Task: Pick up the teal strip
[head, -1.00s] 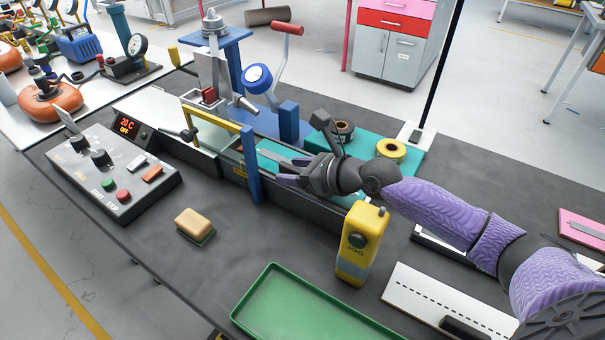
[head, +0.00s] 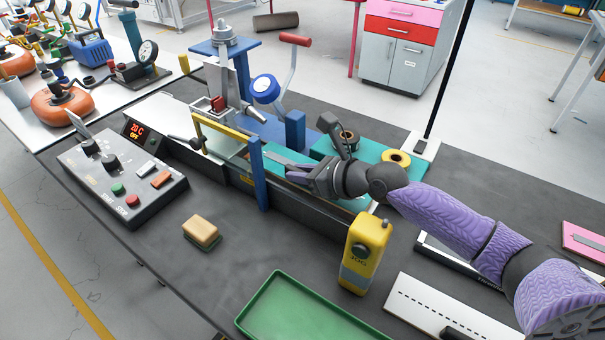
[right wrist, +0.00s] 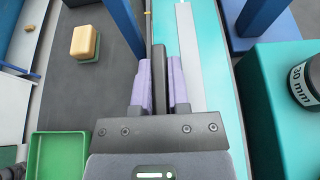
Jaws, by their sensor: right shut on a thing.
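The teal strip (head: 265,158) lies lengthwise in the long dark trough of the machine, with a flat grey strip on it. It also shows in the right wrist view (right wrist: 214,60), just right of the fingers. My right gripper (head: 292,174) is down at the trough, past the blue post. In the right wrist view, its purple fingers (right wrist: 159,85) are closed on a dark upright bar (right wrist: 159,62), which looks like the trough's wall; I cannot be sure. The teal strip is beside the fingers, not visibly between them. My left gripper is out of view.
The blue post (head: 258,175) and yellow bar (head: 222,132) stand left of the gripper. A teal block with tape rolls (head: 397,158) lies behind it. A yellow JOG box (head: 365,255) and green tray (head: 300,310) stand in front.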

